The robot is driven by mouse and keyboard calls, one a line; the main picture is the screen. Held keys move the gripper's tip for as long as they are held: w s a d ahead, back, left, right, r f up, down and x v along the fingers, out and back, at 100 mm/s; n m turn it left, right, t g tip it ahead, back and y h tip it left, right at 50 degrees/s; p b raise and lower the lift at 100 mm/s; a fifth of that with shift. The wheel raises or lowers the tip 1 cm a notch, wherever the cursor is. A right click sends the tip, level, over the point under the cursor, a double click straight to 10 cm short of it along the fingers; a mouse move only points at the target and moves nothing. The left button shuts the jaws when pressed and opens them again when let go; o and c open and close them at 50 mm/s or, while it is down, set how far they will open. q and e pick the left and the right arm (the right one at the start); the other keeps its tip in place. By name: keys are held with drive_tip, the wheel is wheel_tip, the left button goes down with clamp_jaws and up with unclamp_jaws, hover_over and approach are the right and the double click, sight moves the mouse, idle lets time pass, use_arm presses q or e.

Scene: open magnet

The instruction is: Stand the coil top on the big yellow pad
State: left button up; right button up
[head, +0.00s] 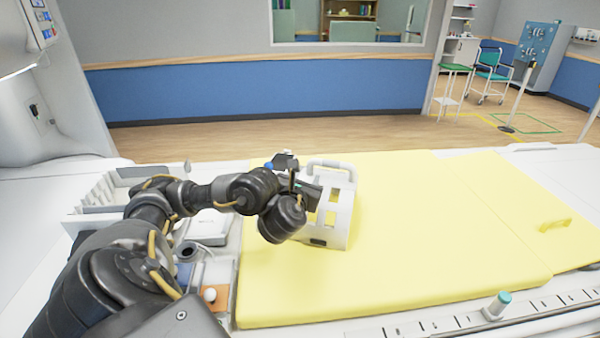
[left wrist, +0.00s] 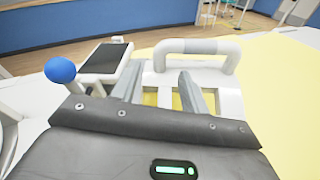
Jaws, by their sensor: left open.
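The coil top (head: 341,228) is a white open frame with windows and a loop handle on top. It stands on the big yellow pad (head: 400,280), on its left half near the far edge. My left gripper (head: 308,188) is at the coil top's upper left side and covers part of it. In the left wrist view its two fingers (left wrist: 160,85) are apart, with the coil top's white bars and handle (left wrist: 195,46) just beyond them. Whether the fingers touch the coil top cannot be told. My right gripper is not in view.
A white divided tray (head: 95,192) and small items, including an orange block with a white knob (head: 211,295), lie left of the pad. A second yellow pad (head: 510,205) with a handle is at the right. The big pad's front and right are clear.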

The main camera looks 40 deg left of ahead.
use_arm(q)
drive_tip(key=p+v, duration=0.1)
drive_tip(key=v, duration=0.4)
drive_tip(key=shift+f, duration=0.1)
idle(0.5)
